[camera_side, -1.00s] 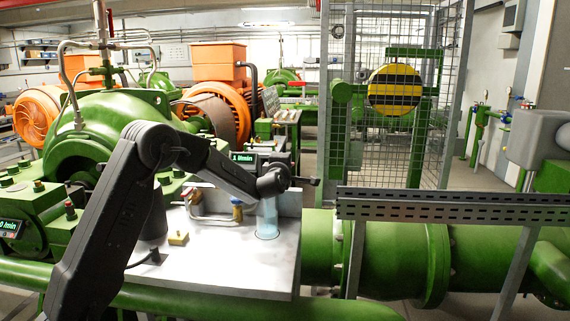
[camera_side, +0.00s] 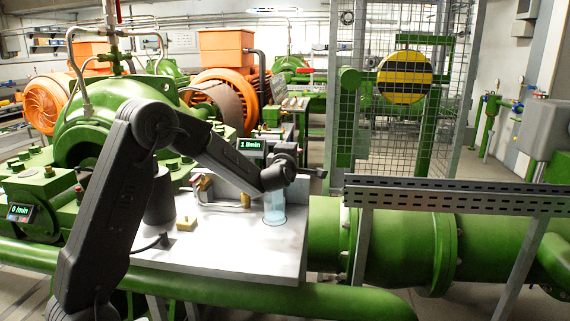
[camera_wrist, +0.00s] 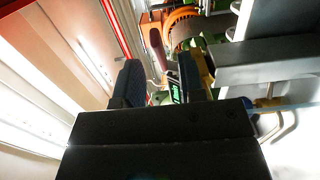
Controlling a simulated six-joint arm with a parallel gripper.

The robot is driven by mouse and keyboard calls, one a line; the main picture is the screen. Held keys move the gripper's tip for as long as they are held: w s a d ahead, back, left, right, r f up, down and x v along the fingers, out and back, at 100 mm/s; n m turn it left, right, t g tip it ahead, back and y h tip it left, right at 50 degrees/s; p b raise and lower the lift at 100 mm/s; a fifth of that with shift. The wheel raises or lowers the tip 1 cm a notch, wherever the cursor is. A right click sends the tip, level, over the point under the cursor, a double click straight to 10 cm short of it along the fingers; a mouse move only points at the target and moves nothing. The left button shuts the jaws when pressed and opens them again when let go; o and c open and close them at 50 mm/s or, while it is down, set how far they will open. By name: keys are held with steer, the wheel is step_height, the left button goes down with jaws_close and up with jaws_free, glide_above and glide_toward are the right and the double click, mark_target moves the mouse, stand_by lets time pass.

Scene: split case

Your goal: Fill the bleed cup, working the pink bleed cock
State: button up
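The bleed cup (camera_side: 274,208), clear and pale blue, stands upright on the grey plate (camera_side: 225,252) near its right end. Its fill level is hard to tell. My gripper (camera_side: 318,173) is above and slightly right of the cup, apart from it, pointing right. A thin bleed pipe with brass fittings (camera_side: 245,200) runs along the plate's back, left of the cup. A green-lit display (camera_side: 250,145) behind my arm reads 1 l/min.
A yellow block (camera_side: 186,223) sits left on the plate. A second display (camera_side: 20,212) at far left reads 0 l/min. A slotted metal rail (camera_side: 450,196) and a green pipe (camera_side: 400,245) lie to the right. A mesh cage (camera_side: 395,110) stands behind.

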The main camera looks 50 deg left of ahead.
steer(key=v, duration=1)
stand_by(4.5)
steer(key=w+r+n+g+y, duration=0.3)
steer(key=w+n+g+y, duration=0.2)
steer(key=w, duration=0.3)
steer(key=w+d+f+n+g+y, duration=0.1)
steer(key=d+f+n+g, duration=0.25)
steer(key=g, duration=0.35)
steer(key=shift+n, duration=0.25)
steer(key=a, duration=0.8)
steer(key=w+a, duration=0.1)
steer(key=a, duration=0.3)
steer(key=shift+w+a+r, duration=0.1)
steer(key=shift+a+r, duration=0.15)
steer(key=shift+a, duration=0.15)
steer(key=shift+c, duration=0.5)
jaws_close()
